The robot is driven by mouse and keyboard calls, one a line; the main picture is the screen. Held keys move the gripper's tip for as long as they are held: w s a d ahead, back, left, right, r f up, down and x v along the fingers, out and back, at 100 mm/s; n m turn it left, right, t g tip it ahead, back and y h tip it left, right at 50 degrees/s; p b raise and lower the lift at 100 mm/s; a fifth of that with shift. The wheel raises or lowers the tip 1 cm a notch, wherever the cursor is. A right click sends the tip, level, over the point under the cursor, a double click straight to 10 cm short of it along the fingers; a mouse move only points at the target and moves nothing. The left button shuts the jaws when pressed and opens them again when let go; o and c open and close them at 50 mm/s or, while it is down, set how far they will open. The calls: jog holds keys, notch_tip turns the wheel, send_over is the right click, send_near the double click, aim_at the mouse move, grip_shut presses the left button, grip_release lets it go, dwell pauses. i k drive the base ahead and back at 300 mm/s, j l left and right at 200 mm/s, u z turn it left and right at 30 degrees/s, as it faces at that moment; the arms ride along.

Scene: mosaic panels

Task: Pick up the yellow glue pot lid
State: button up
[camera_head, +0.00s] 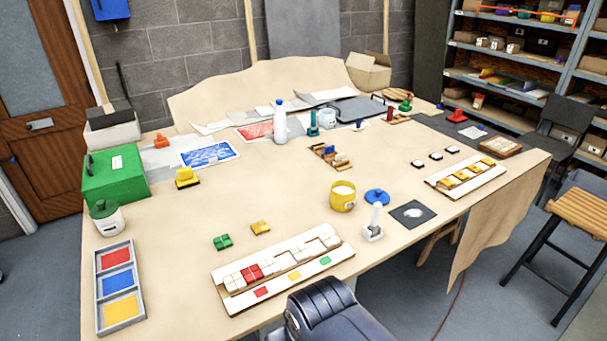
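A yellow pot (343,198) stands upright and open near the front middle of the table, with white contents showing inside. A round blue lid with a knob (377,197) lies on the table just right of the pot, apart from it. No yellow lid shows clearly. My gripper is not in view.
A white upright tool on a base (373,226) stands just in front of the blue lid, and a dark square plate (412,214) lies to its right. A white mosaic panel (237,304) lies front left, another (440,182) right. Bare table (285,195) lies left of the pot.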

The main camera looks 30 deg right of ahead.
aim_at(374, 196)
jog(key=z, duration=1.35)
